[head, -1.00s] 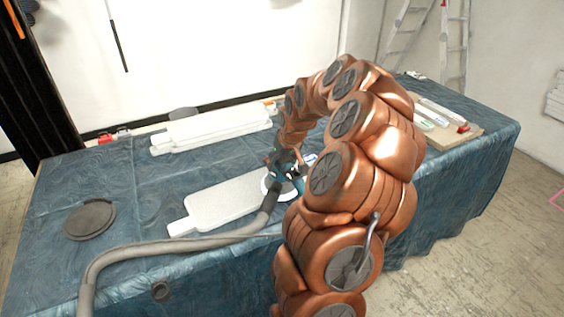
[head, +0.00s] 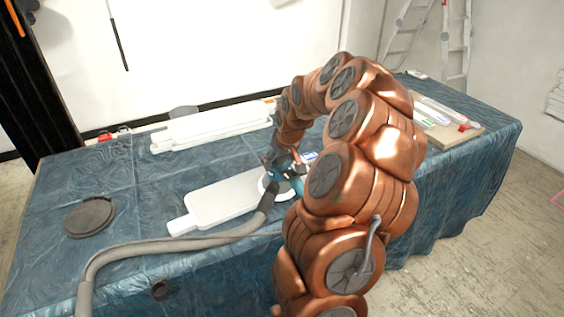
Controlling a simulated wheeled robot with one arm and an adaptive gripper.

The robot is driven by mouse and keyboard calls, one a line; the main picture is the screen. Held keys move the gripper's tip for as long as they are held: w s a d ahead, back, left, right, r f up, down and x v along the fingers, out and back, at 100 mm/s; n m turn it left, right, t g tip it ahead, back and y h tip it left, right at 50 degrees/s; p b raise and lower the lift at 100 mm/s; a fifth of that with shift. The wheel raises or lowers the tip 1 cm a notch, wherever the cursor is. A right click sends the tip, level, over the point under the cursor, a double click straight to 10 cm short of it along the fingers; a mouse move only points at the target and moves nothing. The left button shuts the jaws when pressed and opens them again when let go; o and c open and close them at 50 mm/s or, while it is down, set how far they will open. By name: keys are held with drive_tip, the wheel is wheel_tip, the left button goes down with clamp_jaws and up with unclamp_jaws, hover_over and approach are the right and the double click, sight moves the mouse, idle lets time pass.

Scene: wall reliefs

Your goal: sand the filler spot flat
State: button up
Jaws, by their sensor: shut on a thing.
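A white panel (head: 222,202) with a narrow tab at its left end lies on the blue-covered table. My gripper (head: 283,168) is shut on a teal and dark sander (head: 274,188) with a pale round pad. The sander sits over the right end of the panel, and a grey hose (head: 170,243) runs from it to the left. My arm hides part of the sander and the panel's right end. I cannot make out the filler spot; the visible panel face looks plain white.
A stack of white panels (head: 212,128) lies at the table's back. A dark round disc (head: 90,216) lies at the left. A board with tubes (head: 446,123) lies at the right end. The blue cover (head: 135,185) is bare between disc and panel.

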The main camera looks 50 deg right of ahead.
drive_tip(key=shift+w+a+r+b, duration=0.1)
drive_tip(key=shift+w+a+b, duration=0.1)
drive_tip(key=shift+a+b, duration=0.3)
drive_tip(key=shift+w+a+r+b, duration=0.1)
drive_tip(key=shift+w+a+b, duration=0.05)
drive_tip(key=shift+a, duration=0.5)
drive_tip(key=shift+a+f, duration=0.1)
drive_tip(key=shift+w+a+f+b, duration=0.1)
drive_tip(key=shift+w+a+b, duration=0.1)
drive_tip(key=shift+a+b, duration=0.45)
drive_tip(key=shift+w+a+f+b, duration=0.15)
drive_tip(key=shift+a+b, duration=0.1)
drive_tip(key=shift+a, duration=0.75)
drive_tip(key=shift+d+r, duration=0.1)
drive_tip(key=shift+d, duration=0.05)
drive_tip(key=shift+s+d+r+b, duration=0.1)
drive_tip(key=shift+s+d+b, duration=0.15)
drive_tip(key=shift+d, duration=0.6)
drive_tip(key=shift+s+d+r+b, duration=0.1)
drive_tip(key=shift+s+d, duration=0.1)
drive_tip(key=shift+d, duration=0.6)
drive_tip(key=shift+s+d+r, duration=0.1)
drive_tip(key=shift+s+d, duration=0.1)
drive_tip(key=shift+d, duration=0.65)
drive_tip(key=shift+s+d, duration=0.15)
drive_tip(key=shift+d, duration=0.65)
drive_tip(key=shift+b, duration=0.3)
drive_tip(key=shift+a, duration=0.1)
